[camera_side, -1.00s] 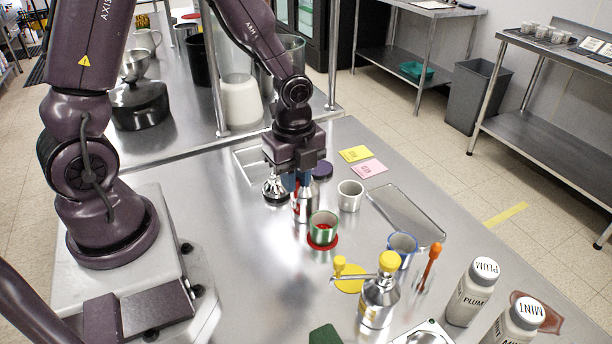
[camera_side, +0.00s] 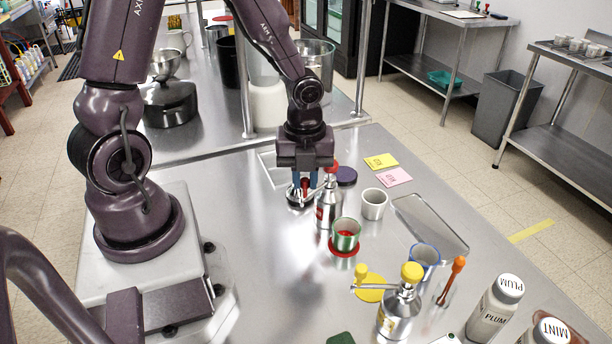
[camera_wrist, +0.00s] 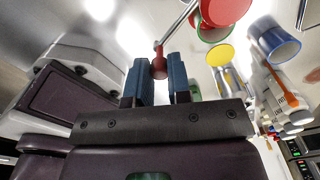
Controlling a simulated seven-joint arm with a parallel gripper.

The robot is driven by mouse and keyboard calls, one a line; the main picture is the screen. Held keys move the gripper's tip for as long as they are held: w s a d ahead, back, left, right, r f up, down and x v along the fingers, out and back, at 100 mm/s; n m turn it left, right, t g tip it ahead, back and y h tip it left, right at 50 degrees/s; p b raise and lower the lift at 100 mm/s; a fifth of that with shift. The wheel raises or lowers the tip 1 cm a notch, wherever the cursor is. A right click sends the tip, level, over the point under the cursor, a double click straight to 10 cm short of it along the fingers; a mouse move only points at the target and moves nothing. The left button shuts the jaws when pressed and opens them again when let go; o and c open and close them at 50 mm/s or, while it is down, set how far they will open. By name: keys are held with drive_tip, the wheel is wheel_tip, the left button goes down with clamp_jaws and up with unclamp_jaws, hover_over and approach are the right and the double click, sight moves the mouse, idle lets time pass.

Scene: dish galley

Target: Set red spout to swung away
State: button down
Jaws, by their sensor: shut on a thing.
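The red-topped metal dispenser (camera_side: 326,212) stands upright on the steel counter, with its red cap (camera_side: 332,166) on top. Its spout points left, away from the green cup (camera_side: 345,236) on a red coaster (camera_side: 345,253). My gripper (camera_side: 304,190) is at the spout's outer end, left of the dispenser body. In the wrist view, the red knob (camera_wrist: 159,64) at the end of the thin metal spout sits between my blue fingers, and my gripper (camera_wrist: 159,80) is shut on it. The red cap also shows there (camera_wrist: 225,8).
A yellow-topped dispenser (camera_side: 399,312) stands in front, its spout over a yellow disc. A white cup (camera_side: 373,204) is right of the red dispenser. A round metal-and-dark object (camera_side: 296,199) lies close behind my fingers. Counter left of the dispenser is mostly clear.

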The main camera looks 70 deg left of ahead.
drive_tip(key=c, duration=1.1)
unclamp_jaws()
drive_tip(key=shift+o, duration=0.2)
drive_tip(key=shift+r, duration=0.1)
wheel_tip(320, 180, up, 13)
drive_tip(key=s+d+r+n+t, duration=0.2)
drive_tip(key=s+r+n, duration=0.2)
drive_tip(key=n, duration=0.7)
drive_tip(key=s+d+r+n+t, duration=0.2)
drive_tip(key=s+r+n+t, duration=0.1)
drive_tip(key=n, duration=0.8)
drive_tip(key=shift+s+d+r+t, duration=0.25)
drive_tip(key=shift+s+r+t, duration=0.05)
drive_tip(key=shift+s+r, duration=0.35)
